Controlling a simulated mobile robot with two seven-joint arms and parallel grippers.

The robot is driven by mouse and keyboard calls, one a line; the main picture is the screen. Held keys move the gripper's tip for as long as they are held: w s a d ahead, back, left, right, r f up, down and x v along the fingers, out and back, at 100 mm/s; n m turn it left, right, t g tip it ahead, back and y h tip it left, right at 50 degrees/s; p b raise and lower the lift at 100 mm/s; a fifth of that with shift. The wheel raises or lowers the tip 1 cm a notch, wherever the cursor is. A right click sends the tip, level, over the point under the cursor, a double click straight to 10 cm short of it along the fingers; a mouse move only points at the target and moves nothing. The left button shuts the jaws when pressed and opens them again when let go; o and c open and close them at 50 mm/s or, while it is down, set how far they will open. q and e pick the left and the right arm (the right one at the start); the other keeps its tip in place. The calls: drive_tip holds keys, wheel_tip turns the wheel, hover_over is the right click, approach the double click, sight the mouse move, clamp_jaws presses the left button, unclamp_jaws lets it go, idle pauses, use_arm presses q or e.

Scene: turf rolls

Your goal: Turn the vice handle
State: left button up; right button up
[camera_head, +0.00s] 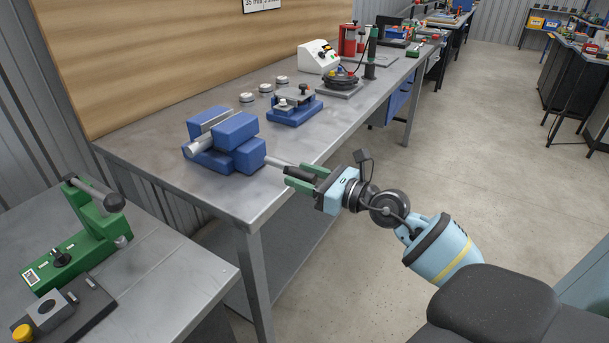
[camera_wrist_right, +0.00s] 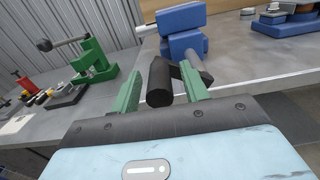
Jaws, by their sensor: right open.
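The blue vice (camera_head: 234,128) sits near the front edge of the grey metal table and also shows at the top of the wrist view (camera_wrist_right: 182,30). A grey shaft (camera_head: 277,161) comes out of its right side towards me. The black vice handle (camera_wrist_right: 160,82) is at the shaft's end, past the table edge. My right gripper (camera_head: 300,175) is open, with its green fingers on either side of the handle. In the wrist view a gap shows between the handle and each finger. In the head view the handle is partly hidden by the fingers. My left gripper is not in view.
A second bench (camera_head: 170,268) at lower left carries a green lever press (camera_head: 90,225). A small blue fixture (camera_head: 294,108), several round discs and a white box (camera_head: 318,57) stand farther along the vice's table. The floor (camera_head: 480,150) to the right is clear.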

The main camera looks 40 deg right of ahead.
clamp_jaws()
idle(0.4)
drive_tip(key=shift+w, duration=0.1)
